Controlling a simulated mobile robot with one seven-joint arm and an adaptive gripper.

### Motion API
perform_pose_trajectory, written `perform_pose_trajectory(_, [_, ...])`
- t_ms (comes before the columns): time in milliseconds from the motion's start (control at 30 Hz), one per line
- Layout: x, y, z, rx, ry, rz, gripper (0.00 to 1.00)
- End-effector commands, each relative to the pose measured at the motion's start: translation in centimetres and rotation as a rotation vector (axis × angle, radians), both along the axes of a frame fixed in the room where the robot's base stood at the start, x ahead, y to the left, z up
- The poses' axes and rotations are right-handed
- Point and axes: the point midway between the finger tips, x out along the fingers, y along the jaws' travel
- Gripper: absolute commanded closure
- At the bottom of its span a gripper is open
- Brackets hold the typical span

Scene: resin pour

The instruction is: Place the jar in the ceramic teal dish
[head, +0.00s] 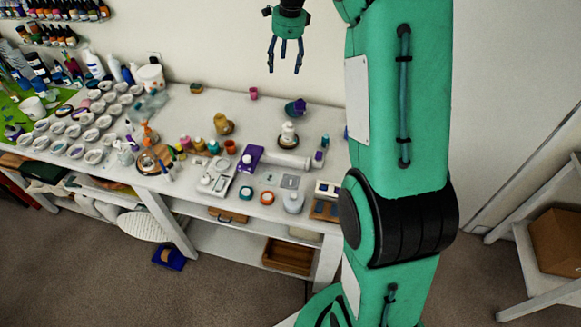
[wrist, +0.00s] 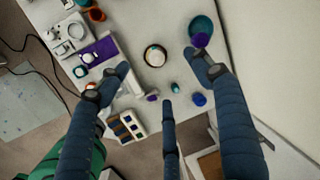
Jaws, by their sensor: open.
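My gripper (head: 285,62) is open and empty, high above the back of the white table, with its fingers pointing down. In the wrist view its fingers (wrist: 162,78) are spread over the tabletop. The teal dish (head: 297,102) stands near the back right of the table with something purple in or against it; it also shows in the wrist view (wrist: 203,23), near the right finger. A white jar-like container (head: 288,134) stands on a dark round base in front of the dish. It seems to be the pale round thing in the wrist view (wrist: 155,55). I cannot tell for sure which container is the jar.
The white table (head: 240,105) is crowded at the left with cups and bottles. A purple item (head: 247,157), a white roll (head: 287,160) and a white container (head: 293,202) stand towards the front right. A pink cup (head: 254,93) stands at the back. The wall is close behind.

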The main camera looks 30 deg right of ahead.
Motion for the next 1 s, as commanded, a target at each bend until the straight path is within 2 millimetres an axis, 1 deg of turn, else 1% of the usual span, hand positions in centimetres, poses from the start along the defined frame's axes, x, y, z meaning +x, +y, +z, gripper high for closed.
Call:
perform_pose_trajectory(33, [-1.0,1.2,1.3,-0.013,-0.009,0.049,0.35])
perform_pose_trajectory(200, [-4.6,4.6,4.4,-0.064,-0.029,0.23,0.35])
perform_pose_trajectory(367, [-8.3,7.7,6.9,-0.115,-0.048,0.4,0.35])
perform_pose_trajectory(500, [-11.7,10.2,8.7,-0.161,-0.065,0.546,0.35])
perform_pose_trajectory(567, [-13.2,11.2,9.3,-0.181,-0.072,0.609,0.35])
perform_pose_trajectory(700, [-16.9,13.5,10.6,-0.23,-0.088,0.754,0.35])
perform_pose_trajectory(1000, [-24.9,17.7,11.9,-0.342,-0.118,1.064,0.35])
